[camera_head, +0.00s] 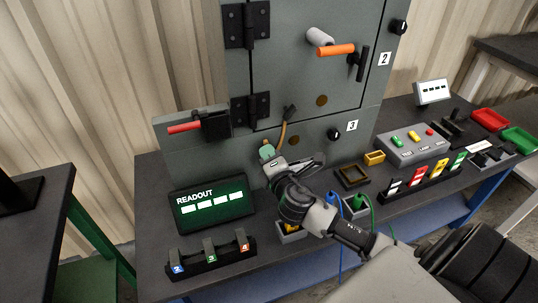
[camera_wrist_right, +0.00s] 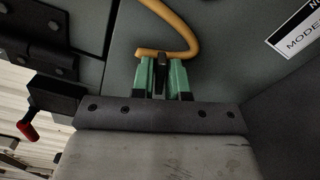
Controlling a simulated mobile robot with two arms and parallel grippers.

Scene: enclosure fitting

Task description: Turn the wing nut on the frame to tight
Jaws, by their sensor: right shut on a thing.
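My right gripper (camera_head: 267,152) reaches the lower front of the grey enclosure (camera_head: 300,85). In the right wrist view its green fingers (camera_wrist_right: 161,80) are shut on a dark narrow piece (camera_wrist_right: 160,67) in front of the grey panel. I cannot make out wings on it, so I cannot be sure that it is the wing nut. A tan cable (camera_wrist_right: 190,30) bends down to the fingertips and passes close above them; it also shows in the head view (camera_head: 283,133). No other wing nut can be made out. My left gripper is not in view.
A red-handled lever (camera_head: 185,128) sticks out left of the gripper. An orange handle (camera_head: 335,49) is higher up. The readout (camera_head: 212,203) stands below left, and a small brown frame (camera_head: 341,181) lies to the right. Several switches and bins crowd the bench's right side.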

